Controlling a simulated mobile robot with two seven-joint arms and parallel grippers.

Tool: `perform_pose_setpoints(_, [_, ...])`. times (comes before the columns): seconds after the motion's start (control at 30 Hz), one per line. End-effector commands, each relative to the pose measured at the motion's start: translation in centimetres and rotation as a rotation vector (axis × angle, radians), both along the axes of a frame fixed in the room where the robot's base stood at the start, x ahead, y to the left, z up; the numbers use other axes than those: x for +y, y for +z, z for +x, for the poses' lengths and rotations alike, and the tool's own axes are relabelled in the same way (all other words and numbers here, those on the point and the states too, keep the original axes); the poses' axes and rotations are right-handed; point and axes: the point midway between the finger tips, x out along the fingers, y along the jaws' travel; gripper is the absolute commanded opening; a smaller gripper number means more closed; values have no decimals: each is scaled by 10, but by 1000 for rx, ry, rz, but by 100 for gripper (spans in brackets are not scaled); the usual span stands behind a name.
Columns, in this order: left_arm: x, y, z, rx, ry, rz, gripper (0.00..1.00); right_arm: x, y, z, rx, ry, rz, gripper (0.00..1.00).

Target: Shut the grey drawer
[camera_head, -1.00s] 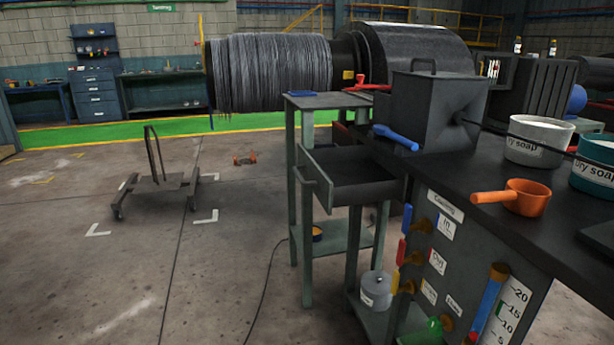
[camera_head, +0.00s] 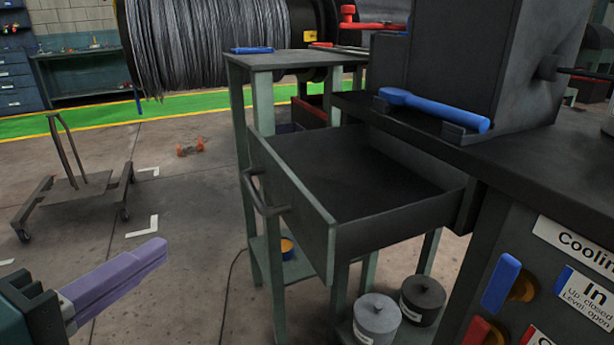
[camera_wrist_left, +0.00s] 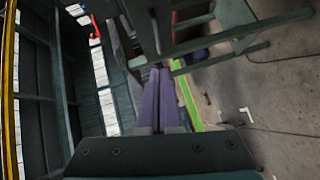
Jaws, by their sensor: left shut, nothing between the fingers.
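The grey drawer (camera_head: 290,205) stands pulled out from under the dark worktop, open and empty inside. Its bar handle (camera_head: 258,195) is on the front panel, which faces left. My left gripper (camera_head: 160,250) is at the lower left in the head view, its purple fingers shut and empty. It is to the left of the drawer front and apart from it in the picture. The shut fingers also show in the left wrist view (camera_wrist_left: 160,75), with dark frame parts beyond them; I cannot tell the drawer there. My right gripper is not in view.
A green-grey side table (camera_head: 270,62) stands behind the drawer. A blue-handled tool (camera_head: 430,107) lies on the worktop above it. Lidded pots (camera_head: 377,315) stand low below the drawer. A trolley (camera_head: 75,185) is at the left. The floor left of the drawer is mostly clear.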

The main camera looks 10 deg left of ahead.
Motion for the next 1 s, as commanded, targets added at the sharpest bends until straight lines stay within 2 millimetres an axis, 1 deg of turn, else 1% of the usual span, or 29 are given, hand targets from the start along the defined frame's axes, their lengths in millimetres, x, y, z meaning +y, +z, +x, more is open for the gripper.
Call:
perform_pose_setpoints(0.07, [4, -1, 2, -13, 16, -25, 0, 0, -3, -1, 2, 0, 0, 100])
perform_pose_setpoints(0.17, [4, 0, 9, -20, 21, -34, 0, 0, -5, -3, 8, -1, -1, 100])
perform_pose_setpoints(0.27, [1, -1, 23, -22, 20, -35, 0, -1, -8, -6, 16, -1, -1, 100])
perform_pose_setpoints(0.6, [-12, -13, 93, -21, 18, -32, 0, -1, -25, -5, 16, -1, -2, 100])
perform_pose_setpoints(0.67, [-14, -14, 104, -21, 18, -32, 0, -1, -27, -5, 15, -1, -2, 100])
perform_pose_setpoints(0.7, [-21, -16, 106, -19, 19, -35, 0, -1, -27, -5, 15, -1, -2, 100])
perform_pose_setpoints(0.8, [-33, -18, 113, -18, 18, -33, 0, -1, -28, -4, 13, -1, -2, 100])
perform_pose_setpoints(1.0, [-44, -21, 121, -18, 18, -29, 0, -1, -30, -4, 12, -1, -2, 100])
